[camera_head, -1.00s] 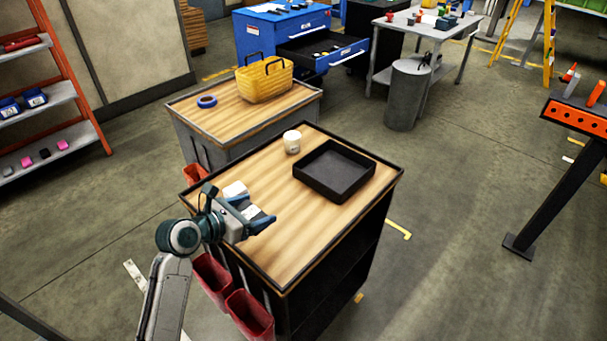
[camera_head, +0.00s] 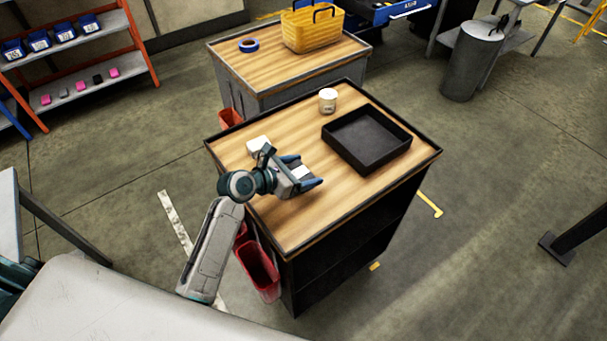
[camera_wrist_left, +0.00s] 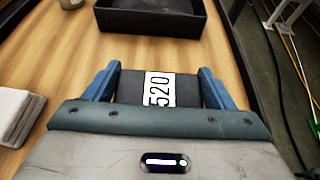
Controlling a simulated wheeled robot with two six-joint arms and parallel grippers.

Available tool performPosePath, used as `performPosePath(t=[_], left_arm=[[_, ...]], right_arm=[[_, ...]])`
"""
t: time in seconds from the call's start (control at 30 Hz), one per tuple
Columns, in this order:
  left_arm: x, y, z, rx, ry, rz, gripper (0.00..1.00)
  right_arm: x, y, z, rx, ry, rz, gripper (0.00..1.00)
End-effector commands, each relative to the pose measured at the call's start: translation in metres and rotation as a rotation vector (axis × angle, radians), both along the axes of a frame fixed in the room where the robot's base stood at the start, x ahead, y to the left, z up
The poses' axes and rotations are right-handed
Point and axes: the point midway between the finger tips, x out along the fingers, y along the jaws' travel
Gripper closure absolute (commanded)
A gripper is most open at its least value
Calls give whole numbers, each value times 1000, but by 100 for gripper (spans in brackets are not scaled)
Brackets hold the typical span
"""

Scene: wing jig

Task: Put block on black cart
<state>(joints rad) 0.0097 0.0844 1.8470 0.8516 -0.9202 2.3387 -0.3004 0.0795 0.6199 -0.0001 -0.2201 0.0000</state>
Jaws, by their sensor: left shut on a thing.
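My left gripper (camera_head: 305,171) is above the near left part of the black cart's wooden top (camera_head: 290,222). It is shut on a dark block with a white label. In the left wrist view the block (camera_wrist_left: 130,90) sits between the blue fingers of the gripper (camera_wrist_left: 157,84), and its label reads 520. I cannot tell whether the block touches the cart top. The cart has a dark rim and dark open shelves below. My right gripper is not in view.
A white item (camera_head: 257,145) lies left of the gripper. Red bins (camera_head: 262,272) hang on the cart's left side. Another cart (camera_head: 240,71) with a yellow basket (camera_head: 311,27) stands behind.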

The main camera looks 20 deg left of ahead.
Motion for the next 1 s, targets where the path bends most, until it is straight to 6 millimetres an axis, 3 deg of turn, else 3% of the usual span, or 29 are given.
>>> performPosePath(t=[0.2, 0.6, 0.63, 0.73, 1.0], left_arm=[[0, 0, -26, -3, 1, 0, 64], [0, 0, -31, -1, 0, 0, 64], [0, 0, -33, -1, 3, 0, 21], [-1, 0, -33, -1, 3, 0, 1], [0, 0, -32, 0, 2, -1, 1]], right_arm=[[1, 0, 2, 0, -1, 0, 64], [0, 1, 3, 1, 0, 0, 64], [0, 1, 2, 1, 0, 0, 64], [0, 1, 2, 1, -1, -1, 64], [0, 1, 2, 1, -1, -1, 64]])
